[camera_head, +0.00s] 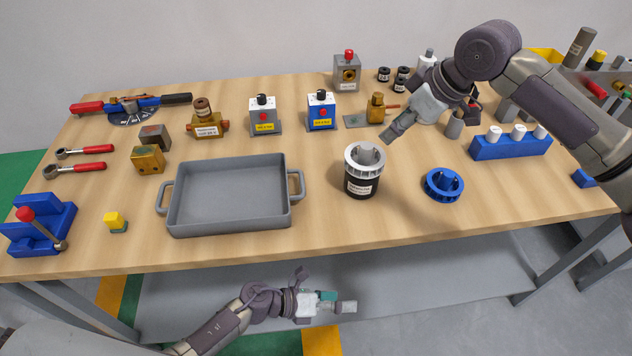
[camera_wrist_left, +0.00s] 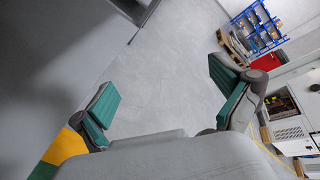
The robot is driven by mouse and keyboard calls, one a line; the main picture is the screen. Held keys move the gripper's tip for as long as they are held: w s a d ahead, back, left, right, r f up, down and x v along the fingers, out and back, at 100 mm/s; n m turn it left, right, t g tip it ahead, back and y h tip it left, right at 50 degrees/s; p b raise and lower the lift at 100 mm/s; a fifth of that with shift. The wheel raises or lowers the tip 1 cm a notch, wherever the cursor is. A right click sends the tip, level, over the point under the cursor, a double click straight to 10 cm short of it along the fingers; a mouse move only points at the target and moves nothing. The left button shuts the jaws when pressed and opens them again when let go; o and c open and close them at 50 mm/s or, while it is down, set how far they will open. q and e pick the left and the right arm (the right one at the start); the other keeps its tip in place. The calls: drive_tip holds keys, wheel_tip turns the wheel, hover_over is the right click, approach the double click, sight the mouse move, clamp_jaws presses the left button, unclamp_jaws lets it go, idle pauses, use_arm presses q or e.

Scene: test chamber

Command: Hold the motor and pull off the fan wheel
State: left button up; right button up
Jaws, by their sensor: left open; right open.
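The motor (camera_head: 361,188) is a black cylinder with a white label, standing upright on the table right of the grey tray. A pale grey fan wheel (camera_head: 365,156) with a finned rim sits on its top. My right gripper (camera_head: 395,131) is above and to the right of the fan wheel, open and apparently apart from it. My left gripper (camera_head: 337,301) is in front of the table, lower than its top, open and empty. The left wrist view shows its two green-padded fingers (camera_wrist_left: 168,95) spread wide over bare floor.
A blue finned wheel (camera_head: 443,186) lies right of the motor. The grey tray (camera_head: 232,222) is left of it. Several devices stand behind, including a blue box (camera_head: 320,112). A blue block (camera_head: 511,147) with white pegs is at right. The table's front edge separates my left gripper from the motor.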

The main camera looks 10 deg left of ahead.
use_arm(q)
drive_tip(key=d+r+m+g+h, duration=0.1)
drive_tip(key=d+r+m+h, duration=0.15)
drive_tip(key=r, duration=0.75)
drive_tip(key=d+r+m+h, duration=0.1)
drive_tip(key=d+r+m, duration=0.15)
drive_tip(key=r, duration=0.75)
drive_tip(key=m+t+y, duration=0.2)
drive_tip(key=t+y, duration=0.3)
drive_tip(key=y, duration=0.2)
approach(363, 178)
drive_tip(key=w+a+f, duration=0.2)
drive_tip(key=shift+a+h, duration=0.25)
drive_tip(key=shift+a, duration=0.15)
drive_tip(key=shift+d+f, duration=0.1)
drive_tip(key=shift+f, duration=0.2)
drive_tip(key=shift+w+d+f, duration=0.1)
drive_tip(key=shift+d+f, duration=0.1)
drive_tip(key=shift+d, duration=0.05)
drive_tip(key=x, duration=1.3)
drive_tip(key=shift+f, duration=0.1)
drive_tip(key=shift+c, duration=0.2)
drive_tip(key=shift+a, duration=0.1)
drive_tip(key=c, duration=1.7)
